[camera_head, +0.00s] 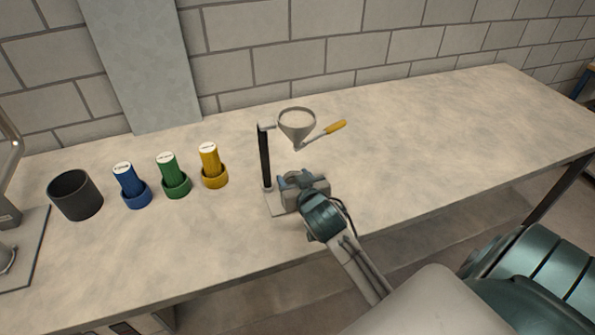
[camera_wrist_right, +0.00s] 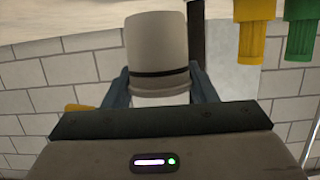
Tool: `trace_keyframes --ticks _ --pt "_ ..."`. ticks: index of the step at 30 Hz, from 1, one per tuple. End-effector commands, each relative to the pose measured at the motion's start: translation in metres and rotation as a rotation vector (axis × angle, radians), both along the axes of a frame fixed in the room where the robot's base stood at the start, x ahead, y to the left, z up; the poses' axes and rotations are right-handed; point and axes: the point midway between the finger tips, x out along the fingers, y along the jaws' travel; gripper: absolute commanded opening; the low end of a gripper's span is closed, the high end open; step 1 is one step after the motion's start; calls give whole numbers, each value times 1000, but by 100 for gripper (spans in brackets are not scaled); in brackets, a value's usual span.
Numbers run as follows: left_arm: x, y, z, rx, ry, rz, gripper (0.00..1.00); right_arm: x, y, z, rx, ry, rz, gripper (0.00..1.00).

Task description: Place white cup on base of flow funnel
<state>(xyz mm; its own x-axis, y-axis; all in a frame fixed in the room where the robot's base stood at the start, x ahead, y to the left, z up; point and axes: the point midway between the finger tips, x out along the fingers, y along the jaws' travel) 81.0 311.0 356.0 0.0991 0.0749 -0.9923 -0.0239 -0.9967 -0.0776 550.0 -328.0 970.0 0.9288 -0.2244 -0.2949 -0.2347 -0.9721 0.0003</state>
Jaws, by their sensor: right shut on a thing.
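The flow funnel stand has a grey funnel (camera_head: 297,122) on a dark upright post (camera_head: 265,155), with a yellow-handled lever at the funnel's outlet. Its flat light base (camera_head: 273,204) lies on the table, partly hidden by my right gripper. My right gripper (camera_head: 302,181) is low over the base, below the funnel and right of the post. In the right wrist view it is shut on the white cup (camera_wrist_right: 157,45), which has a dark band. The cup is hidden behind the gripper in the head view, so I cannot tell whether it touches the base. My left gripper is out of view.
Blue (camera_head: 130,186), green (camera_head: 172,176) and yellow (camera_head: 212,166) containers stand left of the funnel stand. A dark cup (camera_head: 76,195) stands farther left, near a grey apparatus at the left edge. The table (camera_head: 440,125) is clear to the right.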

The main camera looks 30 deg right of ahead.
Motion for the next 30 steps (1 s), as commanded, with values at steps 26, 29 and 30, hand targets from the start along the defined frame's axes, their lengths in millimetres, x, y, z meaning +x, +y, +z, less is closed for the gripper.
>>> trace_keyframes --ticks 26,29,30 --pt "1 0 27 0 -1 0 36 40 -35 -40 2 0 2 30" --pt "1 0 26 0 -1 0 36 40 -35 -43 2 0 2 30" --pt "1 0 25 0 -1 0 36 40 -35 -44 2 0 2 30"
